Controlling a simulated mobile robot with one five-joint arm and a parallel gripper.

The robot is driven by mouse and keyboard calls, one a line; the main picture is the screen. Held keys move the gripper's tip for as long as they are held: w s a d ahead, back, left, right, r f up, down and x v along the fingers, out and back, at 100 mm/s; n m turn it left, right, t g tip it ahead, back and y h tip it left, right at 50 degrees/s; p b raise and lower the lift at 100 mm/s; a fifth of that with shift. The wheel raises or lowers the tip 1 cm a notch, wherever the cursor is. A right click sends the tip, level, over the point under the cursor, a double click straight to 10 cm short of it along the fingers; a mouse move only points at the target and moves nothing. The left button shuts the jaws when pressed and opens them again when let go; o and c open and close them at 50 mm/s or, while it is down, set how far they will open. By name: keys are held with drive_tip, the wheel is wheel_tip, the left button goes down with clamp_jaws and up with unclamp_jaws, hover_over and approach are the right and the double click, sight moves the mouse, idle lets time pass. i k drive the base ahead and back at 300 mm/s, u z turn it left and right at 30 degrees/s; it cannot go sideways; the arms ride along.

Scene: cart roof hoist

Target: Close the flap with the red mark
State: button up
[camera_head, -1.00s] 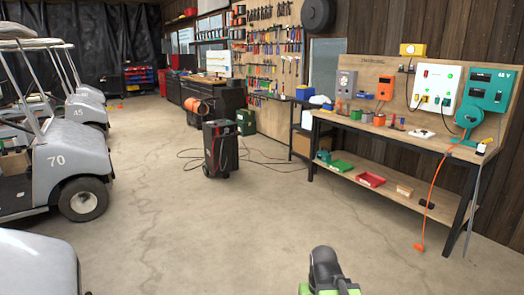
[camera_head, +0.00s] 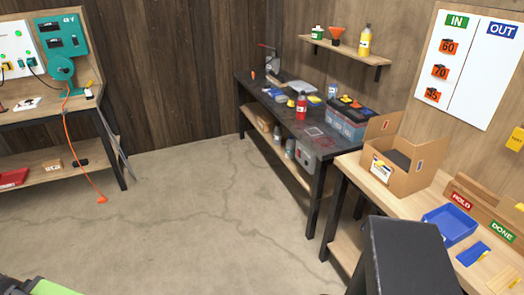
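An open cardboard box (camera_head: 398,180) stands on the wooden bench at the right. It has a white label on its front and something dark inside. One flap (camera_head: 383,125) stands up at its back left, and another upright panel shows at its right. Small marks show on these panels, but they are too small to tell which one is red. A dark grey block, likely part of my arm, fills the bottom right and hides part of the bench. My gripper's fingers do not show.
The wooden bench (camera_head: 350,172) also holds a blue tray (camera_head: 450,225) and HOLD and DONE signs. A dark workbench (camera_head: 265,95) with a red bottle (camera_head: 301,108) stands beyond it. An orange cable hangs at the left. The middle floor (camera_head: 190,210) is free.

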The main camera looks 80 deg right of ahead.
sight(378, 126)
drive_tip(key=z, duration=2.85)
drive_tip(key=i, duration=0.1)
drive_tip(key=u, duration=4.55)
drive_tip(key=i, duration=0.1)
drive_tip(key=z, duration=2.05)
drive_tip(key=k, duration=0.75)
drive_tip(key=z, duration=1.5)
drive_tip(key=i, duration=0.1)
drive_tip(key=u, duration=0.45)
